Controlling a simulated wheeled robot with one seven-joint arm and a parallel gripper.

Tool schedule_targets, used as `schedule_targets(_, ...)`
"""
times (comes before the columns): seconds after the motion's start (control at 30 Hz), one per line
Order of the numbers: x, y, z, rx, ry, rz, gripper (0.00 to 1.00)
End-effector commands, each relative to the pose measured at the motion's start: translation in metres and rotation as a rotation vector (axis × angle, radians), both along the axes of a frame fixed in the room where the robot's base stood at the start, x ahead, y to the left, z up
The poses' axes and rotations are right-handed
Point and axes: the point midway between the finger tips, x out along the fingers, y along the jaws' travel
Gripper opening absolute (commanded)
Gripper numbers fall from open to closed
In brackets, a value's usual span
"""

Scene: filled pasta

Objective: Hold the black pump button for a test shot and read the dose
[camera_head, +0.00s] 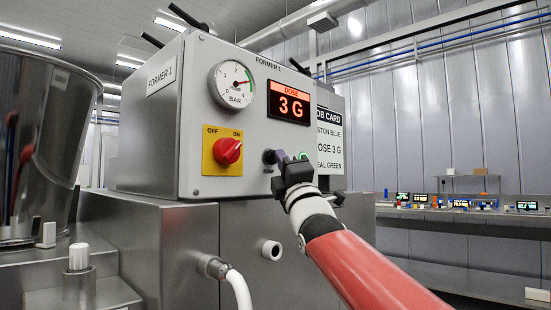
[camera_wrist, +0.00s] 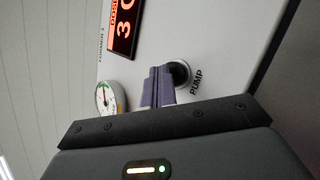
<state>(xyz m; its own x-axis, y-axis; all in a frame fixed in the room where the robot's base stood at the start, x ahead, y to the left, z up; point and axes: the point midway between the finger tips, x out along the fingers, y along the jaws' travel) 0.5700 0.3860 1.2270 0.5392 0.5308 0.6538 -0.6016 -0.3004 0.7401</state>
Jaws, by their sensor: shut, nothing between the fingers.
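The grey FORMER 1 control box (camera_head: 240,120) faces me. Its DOSE display (camera_head: 290,102) reads 3 G in the head view and shows partly in the wrist view (camera_wrist: 124,25). The black pump button (camera_wrist: 181,73), marked PUMP, sits low on the panel; in the head view it (camera_head: 268,157) is just left of my fingers. My gripper (camera_head: 284,158) is shut and empty, its purple fingers (camera_wrist: 160,84) pointing at the panel beside the button. The fingertips overlap the button's edge in the wrist view; I cannot tell whether they touch it.
A red rotary switch (camera_head: 228,150) on a yellow plate is turned toward ON. A pressure gauge (camera_head: 234,85) has its needle near the green band. A job card (camera_head: 328,130), partly hidden, reads DOSE 3 G. A steel vessel (camera_head: 40,130) stands left; a bench with small screens is at right.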

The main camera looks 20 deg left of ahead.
Motion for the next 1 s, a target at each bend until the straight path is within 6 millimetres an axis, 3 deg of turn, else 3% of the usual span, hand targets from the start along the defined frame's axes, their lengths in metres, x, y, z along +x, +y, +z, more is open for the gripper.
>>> schedule_targets(0.3,-0.005,-0.013,-0.002,-0.001,0.001,-0.002,0.00)
schedule_targets(0.67,-0.007,-0.016,-0.001,-0.001,-0.001,-0.001,0.00)
schedule_targets(1.0,-0.019,-0.046,-0.002,0.000,-0.002,-0.003,0.00)
